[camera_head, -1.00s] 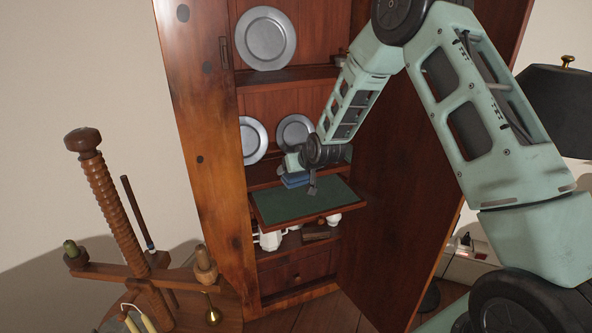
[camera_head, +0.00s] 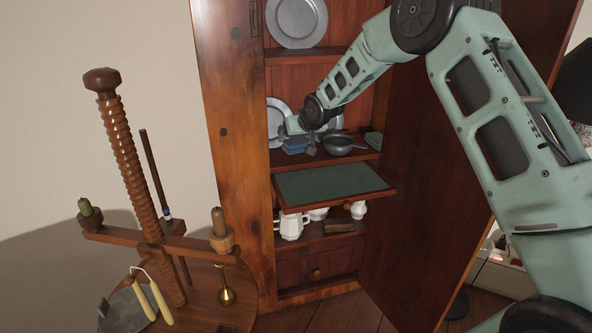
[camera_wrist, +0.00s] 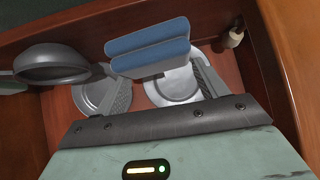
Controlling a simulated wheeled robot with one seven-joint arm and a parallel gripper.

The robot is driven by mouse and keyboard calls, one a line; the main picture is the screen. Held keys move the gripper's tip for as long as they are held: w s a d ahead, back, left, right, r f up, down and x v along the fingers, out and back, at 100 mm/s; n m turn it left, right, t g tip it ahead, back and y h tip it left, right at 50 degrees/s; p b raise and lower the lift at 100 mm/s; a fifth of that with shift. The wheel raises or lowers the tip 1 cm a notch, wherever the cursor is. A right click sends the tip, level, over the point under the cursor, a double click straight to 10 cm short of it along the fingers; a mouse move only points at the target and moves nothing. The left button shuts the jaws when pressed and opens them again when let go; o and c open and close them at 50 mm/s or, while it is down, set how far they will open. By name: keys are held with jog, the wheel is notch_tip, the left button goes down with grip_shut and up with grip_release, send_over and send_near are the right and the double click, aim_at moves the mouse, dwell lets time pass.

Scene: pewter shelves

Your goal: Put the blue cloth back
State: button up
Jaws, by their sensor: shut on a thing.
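The blue cloth (camera_head: 295,145) is a folded stack at the left of the cabinet's middle shelf (camera_head: 352,155). In the wrist view, the blue cloth (camera_wrist: 150,60) shows two blue folded edges with grey between and below. My gripper (camera_head: 303,142) reaches into the cabinet and is shut on the cloth, with one finger at each side in the wrist view (camera_wrist: 158,75). The cloth is at about the shelf's height; I cannot tell whether it touches the shelf. My wrist hides part of the plates behind.
A grey pan (camera_head: 340,144) and a green folded stack (camera_head: 373,140) stand to the right on the shelf. A green-topped pull-out board (camera_head: 330,183) juts out below. White jugs (camera_head: 291,226) stand under it. The cabinet door is open at right.

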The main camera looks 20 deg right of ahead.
jog(key=w+d+r+m+h+b, duration=0.1)
jog(key=w+d+r+m+b, duration=0.1)
jog(key=w+r+b, duration=0.4)
jog(key=f+b, duration=0.1)
jog(key=f, duration=0.3)
jog(key=f+b, duration=0.2)
jog(key=f, duration=0.2)
jog(key=f+b, duration=0.1)
jog(key=f, duration=0.3)
jog(key=shift+s+a+b, duration=0.1)
jog(key=shift+s+b, duration=0.15)
jog(key=shift+b, duration=0.15)
jog(key=o, duration=1.4)
jog(key=shift+f, duration=0.1)
jog(key=shift+o, duration=0.2)
